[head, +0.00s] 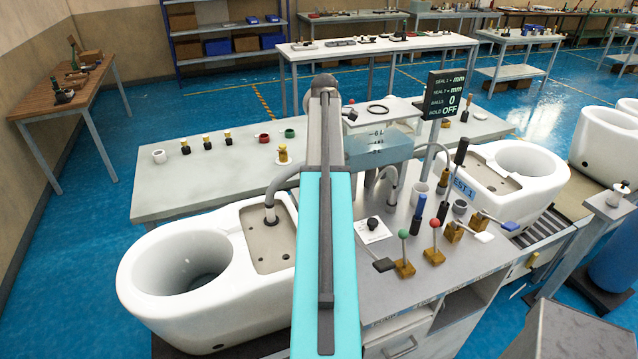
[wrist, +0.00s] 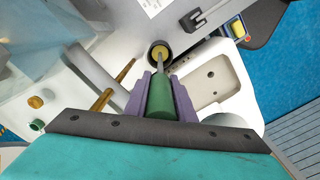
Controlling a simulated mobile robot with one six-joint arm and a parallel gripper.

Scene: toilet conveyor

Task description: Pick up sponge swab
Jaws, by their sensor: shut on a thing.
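In the wrist view the swab's green handle (wrist: 160,98) stands between the two purple fingers of my gripper (wrist: 162,84). The fingers are shut on it from both sides. A thin grey shaft runs from the handle to a yellowish tip (wrist: 160,54), which shows inside the mouth of a dark round cup (wrist: 152,45). I cannot tell whether the tip touches the cup. In the head view my gripper and the swab cannot be made out.
A white toilet bowl (wrist: 208,85) lies right of the gripper in the wrist view. In the head view the workbench (head: 440,280) holds a red-knobbed lever (head: 435,235), a green-knobbed lever (head: 403,245) and a sign (head: 443,95). Another toilet (head: 190,265) stands at left.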

